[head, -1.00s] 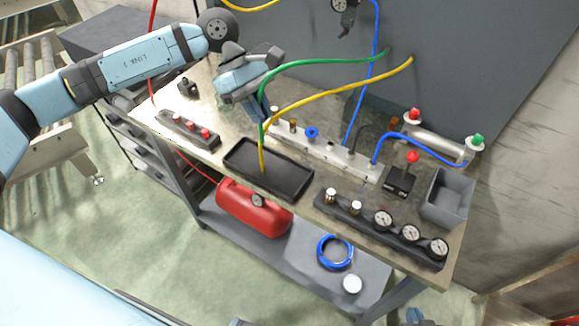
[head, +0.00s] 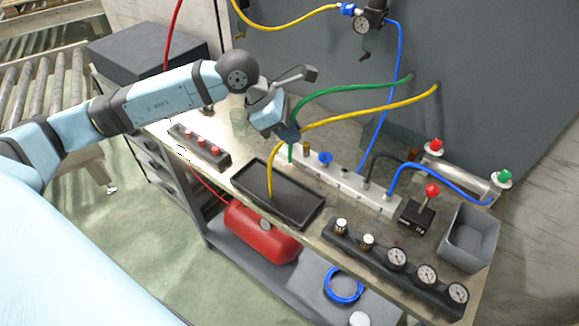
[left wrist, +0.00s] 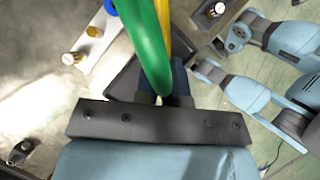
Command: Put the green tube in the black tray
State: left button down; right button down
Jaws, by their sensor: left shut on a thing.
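The green tube (head: 345,89) runs from the grey back panel to my left gripper (head: 289,135), which is shut on it near its free end. A short green end hangs below the fingers, above the bench behind the black tray (head: 297,203). In the left wrist view the green tube (left wrist: 150,45) passes between the two dark fingers (left wrist: 163,88). The yellow tube (head: 330,119) passes close by the gripper, and its end reaches down into the tray. Blue arm parts show at the right of the left wrist view; I cannot make out my right gripper's jaws there.
A pale valve manifold (head: 345,180) stands right of the tray. A gauge strip (head: 395,260) lies in front, with a grey bin (head: 470,240) at right. A strip with red knobs (head: 200,148) lies left of the tray. A red tank (head: 262,232) is below.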

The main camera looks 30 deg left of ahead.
aim_at(290, 162)
pick_arm(q)
notch_tip(290, 162, down, 7)
jog(key=shift+r, duration=0.1)
notch_tip(290, 162, down, 4)
jog(key=shift+f+p, duration=0.1)
jog(key=shift+p, duration=0.25)
jog(key=shift+f, duration=0.2)
jog(key=c, duration=1.2)
grip_release()
jog(key=shift+c, duration=0.2)
